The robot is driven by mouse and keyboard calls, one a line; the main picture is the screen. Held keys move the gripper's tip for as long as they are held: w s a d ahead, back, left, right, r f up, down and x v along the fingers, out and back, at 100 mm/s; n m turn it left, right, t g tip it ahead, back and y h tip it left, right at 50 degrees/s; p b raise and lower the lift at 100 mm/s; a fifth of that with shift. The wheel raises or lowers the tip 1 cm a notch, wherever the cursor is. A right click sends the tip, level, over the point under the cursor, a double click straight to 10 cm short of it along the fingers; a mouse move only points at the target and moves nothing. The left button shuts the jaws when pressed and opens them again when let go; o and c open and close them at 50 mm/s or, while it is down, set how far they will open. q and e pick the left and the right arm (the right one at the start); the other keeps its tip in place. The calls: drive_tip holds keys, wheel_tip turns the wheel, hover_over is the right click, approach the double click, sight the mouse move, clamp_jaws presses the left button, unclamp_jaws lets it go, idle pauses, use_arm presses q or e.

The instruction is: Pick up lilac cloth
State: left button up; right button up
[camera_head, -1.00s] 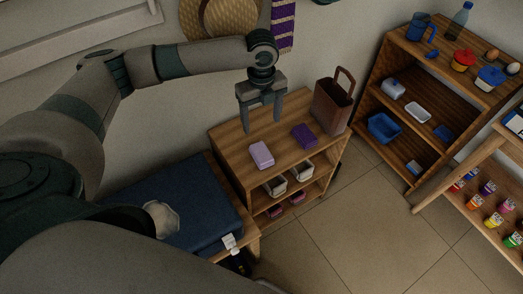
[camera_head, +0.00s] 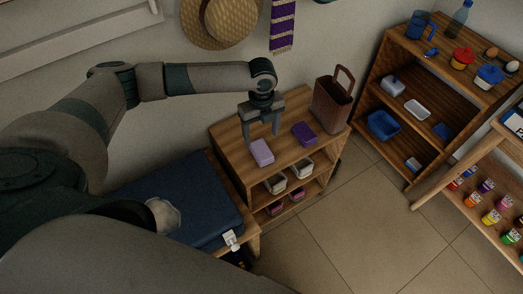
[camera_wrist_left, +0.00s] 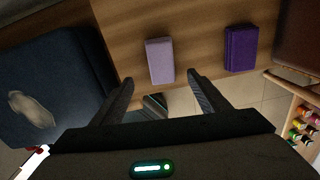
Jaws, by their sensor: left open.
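The lilac cloth (camera_head: 262,152) is a small folded block lying on the top of the low wooden shelf unit (camera_head: 228,136). It also shows in the left wrist view (camera_wrist_left: 160,60), ahead of the fingertips and between their lines. My left gripper (camera_head: 262,138) is open and empty, its fingers pointing down just above and behind the lilac cloth in the head view. In the left wrist view the gripper (camera_wrist_left: 158,78) has its fingers spread wide, apart from the cloth. My right gripper is not in view.
A purple folded cloth (camera_head: 304,134) lies to the right of the lilac one, also in the wrist view (camera_wrist_left: 241,48). A brown bag (camera_head: 331,104) stands at the unit's right end. A blue cushioned bench (camera_head: 190,205) is at left. Another shelf (camera_head: 400,137) stands right.

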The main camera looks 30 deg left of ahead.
use_arm(q)
hover_over(261, 149)
drive_tip(key=f, duration=0.4)
drive_tip(key=shift+s+d+f, duration=0.1)
drive_tip(key=shift+s+d, duration=0.1)
drive_tip(key=shift+s, duration=0.05)
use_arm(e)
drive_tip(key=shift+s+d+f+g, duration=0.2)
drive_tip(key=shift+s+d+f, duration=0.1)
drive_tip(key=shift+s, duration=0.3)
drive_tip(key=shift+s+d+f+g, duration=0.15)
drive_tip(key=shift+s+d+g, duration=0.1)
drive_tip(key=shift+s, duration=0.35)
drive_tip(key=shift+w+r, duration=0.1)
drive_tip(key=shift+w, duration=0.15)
